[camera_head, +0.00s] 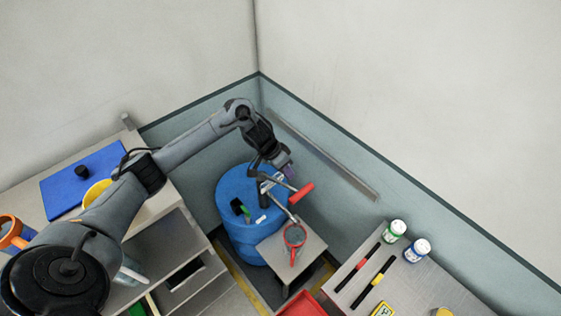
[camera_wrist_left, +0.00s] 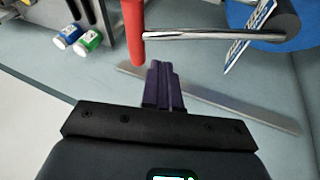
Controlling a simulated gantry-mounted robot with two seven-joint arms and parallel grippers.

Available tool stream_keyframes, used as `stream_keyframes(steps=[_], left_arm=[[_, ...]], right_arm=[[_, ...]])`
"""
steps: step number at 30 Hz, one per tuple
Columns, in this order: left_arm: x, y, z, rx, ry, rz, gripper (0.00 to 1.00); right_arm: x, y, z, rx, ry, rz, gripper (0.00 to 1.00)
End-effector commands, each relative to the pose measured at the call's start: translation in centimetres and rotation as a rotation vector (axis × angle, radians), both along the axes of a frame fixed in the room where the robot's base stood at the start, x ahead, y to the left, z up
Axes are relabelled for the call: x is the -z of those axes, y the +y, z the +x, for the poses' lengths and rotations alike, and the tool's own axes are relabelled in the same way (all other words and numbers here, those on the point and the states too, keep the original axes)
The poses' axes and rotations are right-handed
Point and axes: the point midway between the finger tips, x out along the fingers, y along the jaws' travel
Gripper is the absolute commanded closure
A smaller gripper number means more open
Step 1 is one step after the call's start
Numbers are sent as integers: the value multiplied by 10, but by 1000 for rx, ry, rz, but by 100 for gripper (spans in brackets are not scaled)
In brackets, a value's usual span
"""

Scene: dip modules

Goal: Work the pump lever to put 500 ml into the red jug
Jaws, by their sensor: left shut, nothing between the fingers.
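The blue drum (camera_head: 237,188) stands in the corner with a pump on top. The pump's lever has a red grip (camera_head: 302,193) that points to the right; in the left wrist view the red grip (camera_wrist_left: 133,30) joins a metal rod (camera_wrist_left: 205,36). The red jug (camera_head: 293,237) stands on a small grey stand beside the drum, below the pump's spout. My left gripper (camera_head: 288,172) is shut and empty, just above and beside the red grip. Its purple fingers (camera_wrist_left: 162,85) appear close to the grip in the left wrist view, but contact cannot be told. My right gripper is out of view.
A bench at left holds a blue board (camera_head: 75,185), a yellow bowl (camera_head: 97,193) and an orange-handled mug (camera_head: 12,232). A bench at lower right holds a green-lidded jar (camera_head: 395,231), a blue-lidded jar (camera_head: 417,250) and marker-like sticks. A wall rail (camera_head: 325,156) runs behind the lever.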

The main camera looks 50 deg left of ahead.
Motion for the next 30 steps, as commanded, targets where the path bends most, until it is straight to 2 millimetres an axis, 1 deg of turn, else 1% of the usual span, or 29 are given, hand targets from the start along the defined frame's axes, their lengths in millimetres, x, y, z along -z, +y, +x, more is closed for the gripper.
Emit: stream_keyframes(steps=[1, 4, 10, 15, 25, 30], left_arm=[[7, -4, 2, -1, 4, -1, 100], [13, -16, 1, 4, 3, -1, 100], [24, -31, 1, 2, 1, 0, 100], [28, -35, 0, 0, 1, 1, 100], [29, -35, 1, 1, 0, 1, 100], [32, -38, 8, 3, -2, 14, 100]], right_arm=[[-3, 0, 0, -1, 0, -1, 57], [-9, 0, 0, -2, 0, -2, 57], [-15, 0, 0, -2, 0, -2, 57], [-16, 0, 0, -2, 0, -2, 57], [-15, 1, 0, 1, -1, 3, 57], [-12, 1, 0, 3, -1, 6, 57]])
